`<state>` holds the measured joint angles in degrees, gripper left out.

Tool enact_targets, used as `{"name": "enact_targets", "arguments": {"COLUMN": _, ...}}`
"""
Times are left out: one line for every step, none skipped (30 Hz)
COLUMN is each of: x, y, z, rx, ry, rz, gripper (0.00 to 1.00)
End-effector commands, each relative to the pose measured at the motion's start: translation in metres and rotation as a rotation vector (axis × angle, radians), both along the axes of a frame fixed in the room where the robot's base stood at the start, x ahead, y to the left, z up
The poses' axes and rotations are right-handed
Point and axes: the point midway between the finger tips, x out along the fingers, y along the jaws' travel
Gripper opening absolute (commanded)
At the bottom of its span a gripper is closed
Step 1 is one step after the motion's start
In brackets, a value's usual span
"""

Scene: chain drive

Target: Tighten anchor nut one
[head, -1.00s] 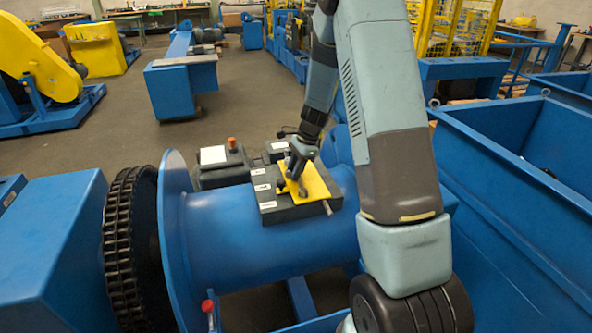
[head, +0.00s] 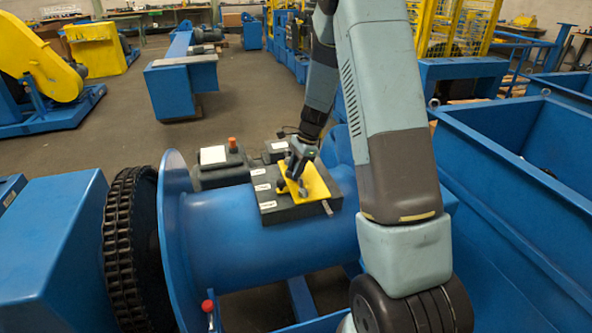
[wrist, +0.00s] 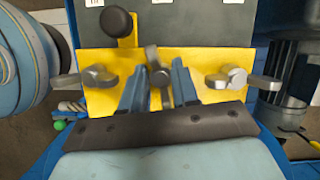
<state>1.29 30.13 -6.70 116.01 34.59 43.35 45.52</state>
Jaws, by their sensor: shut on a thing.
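A yellow plate (head: 317,181) lies on a dark box on top of the blue drum. In the wrist view the yellow plate (wrist: 98,101) carries three grey metal winged nuts: a left nut (wrist: 92,77), a middle nut (wrist: 158,72) and a right nut (wrist: 234,77). No readable mark shows which one is anchor nut one. My gripper (wrist: 158,88) is shut on the middle nut, with one blue finger on each side of it. In the head view my gripper (head: 297,178) is over the plate, and its fingertips are hard to make out.
A black knob (wrist: 117,21) stands on a yellow tab at the plate's upper left. The dark box (head: 287,211) bears white labels. A control box (head: 222,162) with an orange button stands behind. A chain wheel (head: 128,245) is at left, a blue trough (head: 520,190) at right.

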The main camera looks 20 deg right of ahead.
Motion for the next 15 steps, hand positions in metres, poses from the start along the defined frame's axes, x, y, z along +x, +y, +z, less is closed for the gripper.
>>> {"name": "enact_targets", "arguments": {"x": 0.0021, "y": 0.0029, "z": 0.0017, "rx": 0.003, "ry": -0.005, "rz": 0.002, "gripper": 0.0}}
{"name": "enact_targets", "arguments": {"x": 0.0021, "y": 0.0029, "z": 0.0017, "rx": 0.003, "ry": -0.005, "rz": 0.002, "gripper": 0.3}}
{"name": "enact_targets", "arguments": {"x": 0.0021, "y": 0.0027, "z": 0.0018, "rx": 0.003, "ry": -0.005, "rz": 0.002, "gripper": 0.34}}
{"name": "enact_targets", "arguments": {"x": 0.002, "y": 0.0027, "z": 0.0017, "rx": 0.003, "ry": -0.005, "rz": 0.002, "gripper": 0.36}}
{"name": "enact_targets", "arguments": {"x": 0.0019, "y": 0.0025, "z": 0.0016, "rx": 0.002, "ry": -0.005, "rz": 0.002, "gripper": 0.36}}
{"name": "enact_targets", "arguments": {"x": 0.0016, "y": 0.0022, "z": 0.0014, "rx": 0.002, "ry": -0.004, "rz": 0.002, "gripper": 0.36}}
{"name": "enact_targets", "arguments": {"x": 0.0015, "y": 0.0019, "z": 0.0013, "rx": 0.002, "ry": -0.004, "rz": 0.002, "gripper": 0.36}}
{"name": "enact_targets", "arguments": {"x": 0.0013, "y": 0.0017, "z": 0.0011, "rx": 0.002, "ry": -0.003, "rz": 0.001, "gripper": 0.36}}
{"name": "enact_targets", "arguments": {"x": 0.0012, "y": 0.0014, "z": 0.001, "rx": 0.001, "ry": -0.002, "rz": 0.001, "gripper": 0.36}}
{"name": "enact_targets", "arguments": {"x": 0.0011, "y": 0.0012, "z": 0.0011, "rx": 0.001, "ry": -0.002, "rz": 0.001, "gripper": 0.36}}
{"name": "enact_targets", "arguments": {"x": 0.001, "y": 0.0009, "z": 0.0016, "rx": 0.001, "ry": -0.002, "rz": 0.001, "gripper": 0.36}}
{"name": "enact_targets", "arguments": {"x": 0.001, "y": 0.0003, "z": 0.0029, "rx": 0.001, "ry": -0.002, "rz": 0.001, "gripper": 0.36}}
{"name": "enact_targets", "arguments": {"x": 0.0011, "y": -0.0003, "z": 0.0044, "rx": 0.001, "ry": -0.003, "rz": 0.001, "gripper": 0.36}}
{"name": "enact_targets", "arguments": {"x": 0.0013, "y": -0.0012, "z": 0.0065, "rx": 0.001, "ry": -0.003, "rz": 0.001, "gripper": 0.36}}
{"name": "enact_targets", "arguments": {"x": 0.0016, "y": -0.0026, "z": 0.0102, "rx": 0.001, "ry": -0.005, "rz": 0.001, "gripper": 0.36}}
